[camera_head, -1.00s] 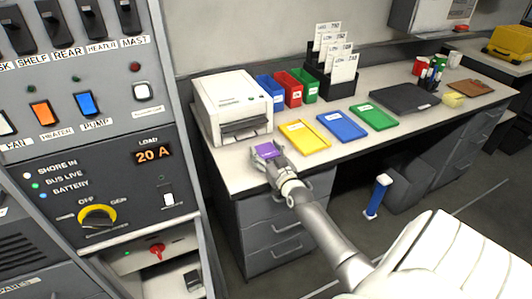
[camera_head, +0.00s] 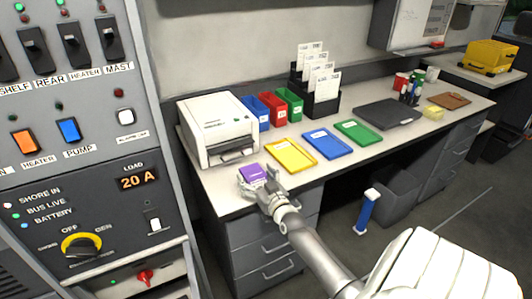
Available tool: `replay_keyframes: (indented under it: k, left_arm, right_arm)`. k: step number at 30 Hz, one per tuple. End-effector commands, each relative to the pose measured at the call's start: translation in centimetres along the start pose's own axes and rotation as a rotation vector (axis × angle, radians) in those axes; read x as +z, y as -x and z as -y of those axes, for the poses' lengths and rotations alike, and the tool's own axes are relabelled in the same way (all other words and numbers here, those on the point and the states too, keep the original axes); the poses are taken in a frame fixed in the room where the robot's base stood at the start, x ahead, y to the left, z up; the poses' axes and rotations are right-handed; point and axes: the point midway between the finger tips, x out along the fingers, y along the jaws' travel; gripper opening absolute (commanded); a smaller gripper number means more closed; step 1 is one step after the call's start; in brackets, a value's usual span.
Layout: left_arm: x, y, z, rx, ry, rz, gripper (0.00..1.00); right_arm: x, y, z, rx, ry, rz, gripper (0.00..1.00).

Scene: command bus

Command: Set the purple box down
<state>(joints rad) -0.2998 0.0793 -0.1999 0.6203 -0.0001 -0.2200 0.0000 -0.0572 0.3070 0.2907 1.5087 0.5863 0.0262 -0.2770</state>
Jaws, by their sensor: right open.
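The purple box (camera_head: 251,172) is at the front left of the white desk top, in front of the printer and left of the yellow tray. My right gripper (camera_head: 258,183) is open at the box, with its fingers at the box's near side. The fingers hide part of the box's front. I cannot tell whether they touch it. My left gripper is not in view.
A white printer (camera_head: 217,130) stands behind the box. Yellow (camera_head: 291,155), blue (camera_head: 327,144) and green (camera_head: 359,133) trays lie to the right. Small bins and a card rack (camera_head: 316,85) stand behind them. A switch panel (camera_head: 76,130) fills the left side.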

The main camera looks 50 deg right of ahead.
Motion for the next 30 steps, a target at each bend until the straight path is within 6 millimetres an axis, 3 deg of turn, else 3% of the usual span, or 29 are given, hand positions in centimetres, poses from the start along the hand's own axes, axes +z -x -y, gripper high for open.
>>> replay_keyframes:
  k: [6, 12, 18, 25, 28, 30]
  left_arm:
    - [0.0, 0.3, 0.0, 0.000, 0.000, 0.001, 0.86]
    - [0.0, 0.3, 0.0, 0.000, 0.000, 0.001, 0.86]
    - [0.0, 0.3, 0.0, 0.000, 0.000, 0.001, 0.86]
    - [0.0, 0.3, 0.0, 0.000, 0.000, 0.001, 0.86]
    - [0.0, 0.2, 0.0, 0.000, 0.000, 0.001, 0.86]
    - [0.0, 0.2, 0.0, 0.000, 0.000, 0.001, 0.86]
  right_arm:
    - [0.1, 4.6, 0.0, 0.000, 0.001, 0.002, 0.84]
    - [0.0, 7.9, 0.0, 0.001, 0.000, 0.000, 0.84]
    - [0.0, 9.5, 0.0, 0.000, 0.001, -0.001, 0.84]
    - [0.0, 9.8, 0.0, 0.000, 0.001, 0.001, 0.84]
    - [2.0, 9.9, 0.4, -0.004, 0.001, 0.040, 0.84]
    - [5.4, 10.4, 1.1, -0.014, 0.004, 0.109, 0.84]
